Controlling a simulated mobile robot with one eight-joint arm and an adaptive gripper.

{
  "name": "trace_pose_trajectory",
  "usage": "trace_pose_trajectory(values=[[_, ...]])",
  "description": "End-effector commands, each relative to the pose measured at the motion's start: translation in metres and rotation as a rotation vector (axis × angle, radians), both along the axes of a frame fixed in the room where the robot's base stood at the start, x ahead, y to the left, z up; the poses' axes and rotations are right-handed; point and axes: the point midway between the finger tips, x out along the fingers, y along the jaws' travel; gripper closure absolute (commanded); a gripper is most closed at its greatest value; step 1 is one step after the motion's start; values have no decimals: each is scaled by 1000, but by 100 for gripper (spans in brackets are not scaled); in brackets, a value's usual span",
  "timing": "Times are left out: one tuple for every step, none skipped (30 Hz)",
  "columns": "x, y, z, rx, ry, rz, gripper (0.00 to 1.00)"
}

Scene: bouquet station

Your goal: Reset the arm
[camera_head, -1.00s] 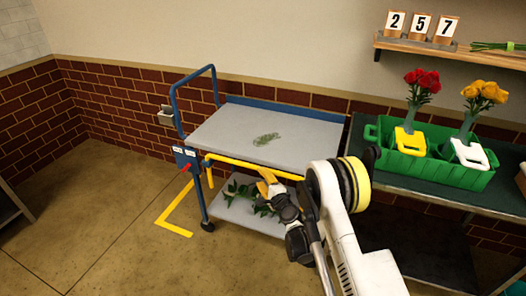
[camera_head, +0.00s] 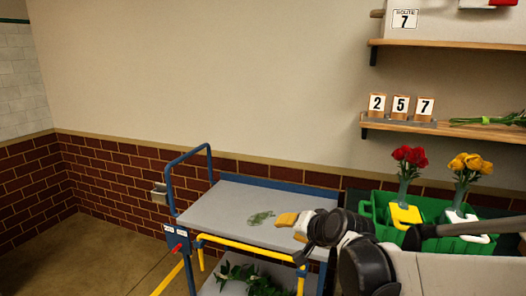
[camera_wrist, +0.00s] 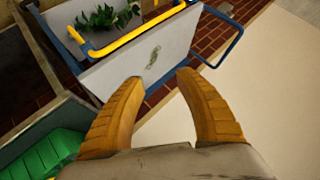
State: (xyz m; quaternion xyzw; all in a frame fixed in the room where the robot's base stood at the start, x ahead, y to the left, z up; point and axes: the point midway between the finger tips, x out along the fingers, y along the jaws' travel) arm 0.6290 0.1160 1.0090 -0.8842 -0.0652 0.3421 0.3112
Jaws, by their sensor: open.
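My gripper (camera_head: 287,219) is raised in front of the cart's grey top shelf (camera_head: 225,207) in the head view. Its two yellow-orange fingers are spread apart with nothing between them in the wrist view (camera_wrist: 160,88). My arm reaches in from the lower right and hides part of the cart and the green crate.
A blue cart with a yellow rail (camera_head: 245,246) bears a green sprig (camera_head: 260,218) on top and leafy greens (camera_head: 255,280) below. A green crate (camera_head: 380,212) holds red flowers (camera_head: 409,157) and yellow flowers (camera_head: 470,165). Wall shelves (camera_head: 445,129) hold number cards (camera_head: 401,106).

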Motion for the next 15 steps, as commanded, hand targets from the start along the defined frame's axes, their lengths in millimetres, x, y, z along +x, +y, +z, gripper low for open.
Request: trace_pose_trajectory(values=[[-25, -10, 7, -54, 11, 14, 59], [-39, -16, 9, -89, 20, 23, 59], [-58, -24, 12, -135, 30, 36, 59], [-72, -31, 13, -171, 39, 46, 59], [-86, -37, 13, -204, 48, 55, 59], [-106, -45, 13, -250, 61, 67, 59], [-120, -51, 13, -284, 71, 77, 59], [-135, -57, 11, -317, 82, 87, 59], [-154, -65, 9, -360, 96, 98, 59], [-168, -71, 6, -393, 108, 106, 59], [-181, -77, 4, -423, 119, 114, 59], [-198, -84, 0, -461, 133, 125, 59], [-209, -89, -3, -486, 144, 132, 59], [-220, -94, -6, -512, 154, 140, 59], [-232, -99, -10, -539, 165, 147, 59]])
